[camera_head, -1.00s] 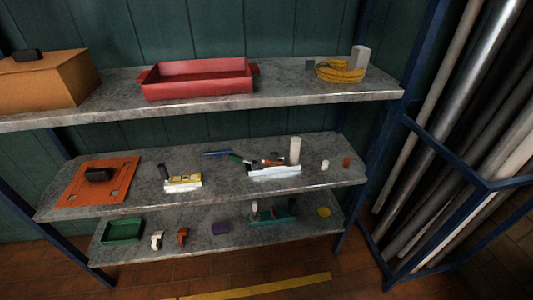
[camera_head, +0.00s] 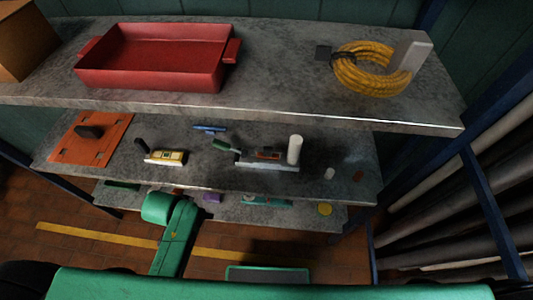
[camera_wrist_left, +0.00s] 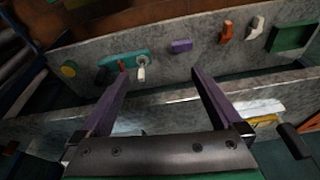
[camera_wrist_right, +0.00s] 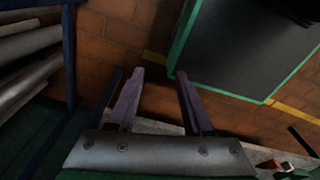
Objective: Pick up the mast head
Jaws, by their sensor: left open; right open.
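I cannot tell for certain which part is the mast head. On the middle shelf, an upright white cylinder (camera_head: 295,149) stands at the right end of a pale block (camera_head: 265,165). On the bottom shelf, a teal part (camera_wrist_left: 122,60) lies with a small white post (camera_wrist_left: 141,72) and a red piece beside it; the upper shelves partly hide this in the head view. My left gripper (camera_wrist_left: 163,72) is open and empty, facing the bottom shelf, with the teal part beyond its fingers. My right gripper (camera_wrist_right: 158,74) is open and empty, above the brick floor beside the shelving.
The top shelf holds a red tray (camera_head: 160,58) and coiled yellow cable (camera_head: 368,70). An orange plate (camera_head: 90,138) and yellow-white device (camera_head: 165,157) lie on the middle shelf. The bottom shelf holds a purple block (camera_wrist_left: 181,46) and yellow disc (camera_wrist_left: 69,69). Poles (camera_head: 450,220) stand right.

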